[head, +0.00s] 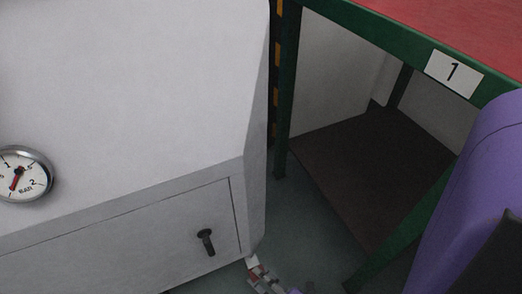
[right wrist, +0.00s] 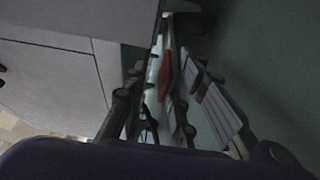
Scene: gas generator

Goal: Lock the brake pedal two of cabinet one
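A white cabinet (head: 130,95) fills the left of the head view, and its lower corner also shows in the right wrist view (right wrist: 55,75). My right gripper (head: 256,268) is low beside the cabinet's lower corner, close to the floor. My left gripper is not in view.
A green-framed table (head: 395,32) with a red top and a label "1" (head: 454,73) stands at the right, with a brown lower shelf (head: 375,165). The cabinet has a pressure gauge (head: 22,175) and a black handle (head: 206,242). A narrow strip of grey floor (head: 305,225) lies between.

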